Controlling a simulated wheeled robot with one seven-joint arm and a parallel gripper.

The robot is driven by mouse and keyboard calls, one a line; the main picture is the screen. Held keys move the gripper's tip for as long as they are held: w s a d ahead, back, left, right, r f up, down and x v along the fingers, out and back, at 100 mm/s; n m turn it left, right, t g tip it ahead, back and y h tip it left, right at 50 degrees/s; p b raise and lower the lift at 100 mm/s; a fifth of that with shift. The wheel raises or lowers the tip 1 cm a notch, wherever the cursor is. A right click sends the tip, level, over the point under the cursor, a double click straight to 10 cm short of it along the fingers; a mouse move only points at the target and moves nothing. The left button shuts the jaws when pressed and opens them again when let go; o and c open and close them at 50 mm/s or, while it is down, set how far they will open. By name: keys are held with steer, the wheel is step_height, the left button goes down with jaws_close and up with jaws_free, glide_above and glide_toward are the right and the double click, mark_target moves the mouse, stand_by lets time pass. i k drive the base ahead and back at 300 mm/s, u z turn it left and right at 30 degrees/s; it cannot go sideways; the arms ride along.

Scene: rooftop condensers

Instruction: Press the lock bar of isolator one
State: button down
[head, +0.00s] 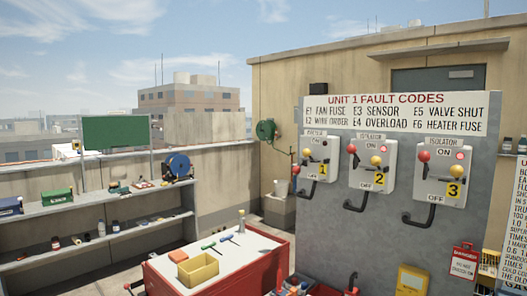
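Isolator one (315,147) is the leftmost of three pale boxes on the grey panel (330,225). It bears a yellow tag marked 1 (323,170), a red knob (307,152) on its left and a small red light at its upper right. A black bent bar (301,192) hangs below its lower left. I cannot tell for sure which part is the lock bar. Isolator two (371,166) and isolator three (443,172) stand to its right with the same parts. My gripper is not in view.
A red cart (225,272) with a white top, a yellow bin (198,268) and several tools stands in front of the panel. Shelves (95,213) line the left wall. A hose reel (266,130) hangs left of the panel. A red tag (464,262) hangs at lower right.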

mark_target(306, 153)
steer(key=u, duration=0.85)
steer(key=i, duration=0.9)
steer(key=u, duration=1)
